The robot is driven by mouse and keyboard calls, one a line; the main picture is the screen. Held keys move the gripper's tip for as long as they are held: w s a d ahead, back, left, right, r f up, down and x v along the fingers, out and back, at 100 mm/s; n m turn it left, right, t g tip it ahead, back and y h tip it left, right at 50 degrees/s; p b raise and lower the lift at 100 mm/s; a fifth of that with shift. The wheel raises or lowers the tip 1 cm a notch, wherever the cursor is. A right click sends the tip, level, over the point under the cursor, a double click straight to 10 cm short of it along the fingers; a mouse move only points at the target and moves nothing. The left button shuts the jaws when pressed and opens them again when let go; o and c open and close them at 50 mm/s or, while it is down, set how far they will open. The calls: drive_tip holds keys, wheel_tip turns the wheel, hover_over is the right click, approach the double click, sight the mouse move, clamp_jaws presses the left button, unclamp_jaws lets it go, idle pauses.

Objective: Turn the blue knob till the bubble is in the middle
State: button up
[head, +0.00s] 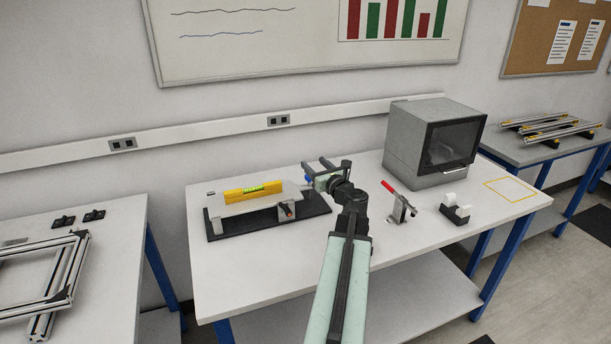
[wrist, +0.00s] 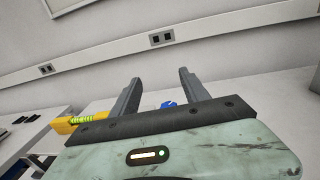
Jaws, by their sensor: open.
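A yellow spirit level (head: 236,194) with a green vial lies on a pale bar above a black base plate (head: 222,235) on the middle table. The level also shows at the left of the wrist view (wrist: 64,125). The bubble is too small to place within the vial. The blue knob (wrist: 168,104) shows between my fingers in the wrist view, partly hidden behind the gripper body. In the head view only a bit of blue (head: 308,181) shows beside the gripper. My gripper (head: 314,163) is open and empty at the right end of the fixture.
A red-handled clamp (head: 390,188), a black tape dispenser (head: 456,213) and a grey box with a dark window (head: 402,154) stand to the right. The table's front left is clear.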

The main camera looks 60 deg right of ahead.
sight(310, 181)
wheel_tip(310, 181, down, 9)
drive_tip(key=b, duration=0.7)
drive_tip(key=shift+w+d+r+b, duration=0.1)
drive_tip(key=shift+w+r+b, duration=0.1)
drive_tip(key=shift+b, duration=0.15)
drive_tip(key=shift+w+d+r+p, duration=0.3)
drive_tip(key=shift+w+d+r, duration=0.1)
drive_tip(key=shift+w, duration=0.15)
drive_tip(key=shift+w+d+r+p, duration=0.3)
drive_tip(key=shift+w+r, duration=0.1)
drive_tip(key=shift+w, duration=0.1)
drive_tip(key=x, duration=0.4)
drive_tip(key=shift+w+d+f, duration=0.1)
drive_tip(key=shift+w+d, duration=0.05)
drive_tip(key=shift+w, duration=0.2)
clamp_jaws()
drive_tip(key=shift+s+d+m+g+h, duration=0.15)
drive_tip(key=shift+s+m+g+h, duration=0.05)
drive_tip(key=shift+m+g+h, duration=0.7)
drive_tip(key=shift+s+d+m+g+h, duration=0.15)
drive_tip(key=shift+m+g+h, duration=0.55)
drive_tip(key=shift+h, duration=0.4)
